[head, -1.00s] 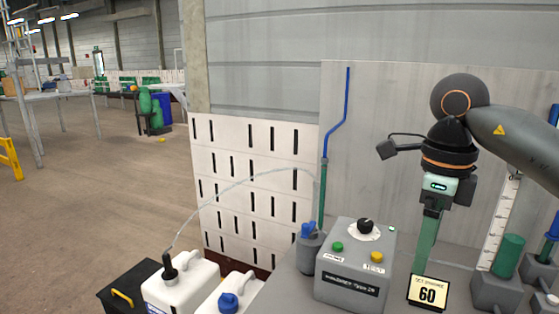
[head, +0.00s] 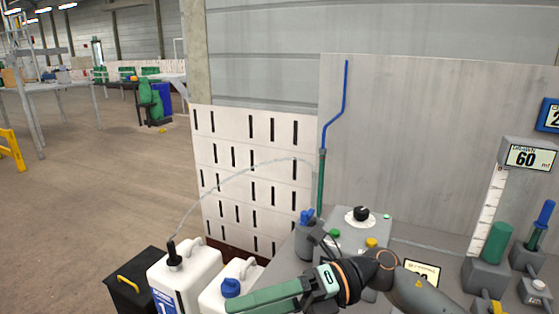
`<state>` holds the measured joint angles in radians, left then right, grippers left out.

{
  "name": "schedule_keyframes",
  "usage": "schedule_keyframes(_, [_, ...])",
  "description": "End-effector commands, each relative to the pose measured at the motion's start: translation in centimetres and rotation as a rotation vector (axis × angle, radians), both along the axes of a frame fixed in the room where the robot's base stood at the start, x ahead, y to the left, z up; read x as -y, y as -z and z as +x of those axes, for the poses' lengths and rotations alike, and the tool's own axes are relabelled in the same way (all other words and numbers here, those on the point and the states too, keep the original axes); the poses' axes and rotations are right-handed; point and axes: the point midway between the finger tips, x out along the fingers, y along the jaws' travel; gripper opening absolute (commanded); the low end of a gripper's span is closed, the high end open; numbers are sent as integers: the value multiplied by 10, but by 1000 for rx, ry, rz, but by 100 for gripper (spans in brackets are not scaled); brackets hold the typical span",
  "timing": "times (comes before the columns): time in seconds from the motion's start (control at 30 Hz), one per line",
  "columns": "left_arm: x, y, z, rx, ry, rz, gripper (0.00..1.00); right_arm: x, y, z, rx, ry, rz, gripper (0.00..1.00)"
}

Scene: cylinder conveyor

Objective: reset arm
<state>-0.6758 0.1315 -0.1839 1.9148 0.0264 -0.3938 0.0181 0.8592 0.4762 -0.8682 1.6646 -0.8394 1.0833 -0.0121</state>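My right arm comes in from the lower right, low over the bench. Its gripper (head: 262,298) has green fingers and points left, in front of the grey control box (head: 383,224). The fingers overlap from this side, so their opening is unclear, and no held object can be made out. The arm hides much of the box's front and part of the small display (head: 423,268). My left gripper is not in view.
White jerrycans with a black cap (head: 173,254) and a blue cap (head: 231,288) stand at the lower left beside a black crate (head: 128,276). A green cylinder (head: 497,243) stands at right near a "60 ml" display (head: 531,155). A slotted white panel (head: 256,170) stands behind.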

Motion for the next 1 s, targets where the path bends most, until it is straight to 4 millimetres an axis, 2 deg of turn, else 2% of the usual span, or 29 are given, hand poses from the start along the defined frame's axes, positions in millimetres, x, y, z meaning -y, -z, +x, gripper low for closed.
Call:
schedule_keyframes(0.07, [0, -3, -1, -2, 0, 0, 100, -6, -5, 4, -155, 82, 133, 81])
schedule_keyframes(0.17, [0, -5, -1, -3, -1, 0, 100, -4, -9, 19, -347, 200, 279, 81])
schedule_keyframes(0.27, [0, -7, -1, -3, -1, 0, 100, 6, -1, 39, -550, 335, 404, 81])
schedule_keyframes(0.33, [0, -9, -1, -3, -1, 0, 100, 18, 11, 54, -698, 437, 480, 81])
schedule_keyframes(0.47, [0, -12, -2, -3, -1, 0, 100, 48, 52, 76, -979, 639, 594, 81])
schedule_keyframes(0.57, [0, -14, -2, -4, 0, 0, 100, 76, 98, 84, -1203, 807, 658, 81])
schedule_keyframes(0.6, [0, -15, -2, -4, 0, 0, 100, 88, 119, 84, -1292, 876, 677, 81])
schedule_keyframes(0.67, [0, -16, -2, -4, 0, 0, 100, 106, 153, 79, -1428, 982, 700, 81])
schedule_keyframes(0.7, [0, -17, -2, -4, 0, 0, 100, 118, 178, 73, -1519, 1055, 709, 81])
schedule_keyframes(0.77, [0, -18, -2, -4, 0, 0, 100, 136, 214, 58, -1653, 1163, 719, 81])
schedule_keyframes(0.8, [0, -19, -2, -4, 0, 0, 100, 148, 239, 45, -1744, 1237, 719, 81])
schedule_keyframes(0.9, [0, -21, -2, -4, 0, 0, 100, 173, 294, 4, -1950, 1407, 708, 81])
schedule_keyframes(1.0, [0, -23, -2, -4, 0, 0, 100, 191, 335, -38, -2111, 1544, 685, 81])
